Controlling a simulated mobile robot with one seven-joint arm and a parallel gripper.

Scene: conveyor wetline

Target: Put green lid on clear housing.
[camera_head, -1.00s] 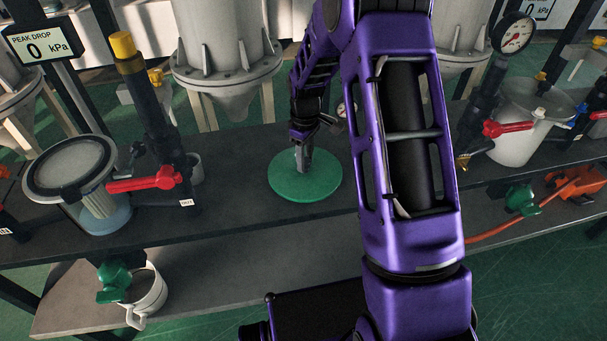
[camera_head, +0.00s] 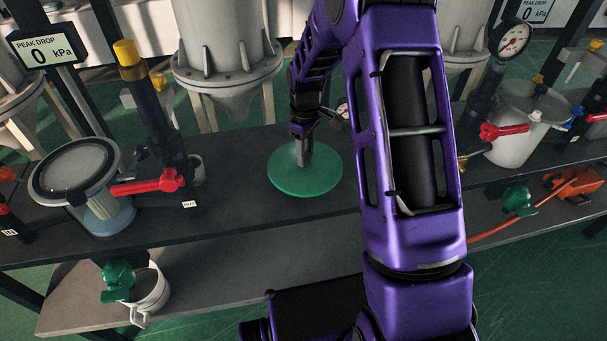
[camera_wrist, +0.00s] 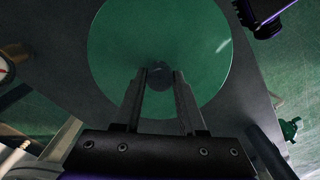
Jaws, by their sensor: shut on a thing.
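The green lid (camera_head: 290,184) is a flat round disc over the middle of the dark bench. My gripper (camera_head: 304,158) points down at its centre and is shut on a small knob there. In the wrist view the lid (camera_wrist: 120,45) fills the top middle, with my gripper's fingertips (camera_wrist: 160,76) on either side of the dark round knob. I cannot tell whether the lid touches the bench or hangs just above it. The clear housing (camera_head: 118,218) stands at the left of the bench, holding a pale pleated cartridge under a dark-rimmed round top. It is apart from the lid.
A post with a red-handled valve (camera_head: 148,186) stands between housing and lid. A grey vessel (camera_head: 228,65) hangs behind. A white bucket (camera_head: 520,140) and pressure gauge (camera_head: 514,40) are at right. A white mug (camera_head: 150,292) sits on the lower shelf. Bare bench (camera_head: 235,205) lies left of the lid.

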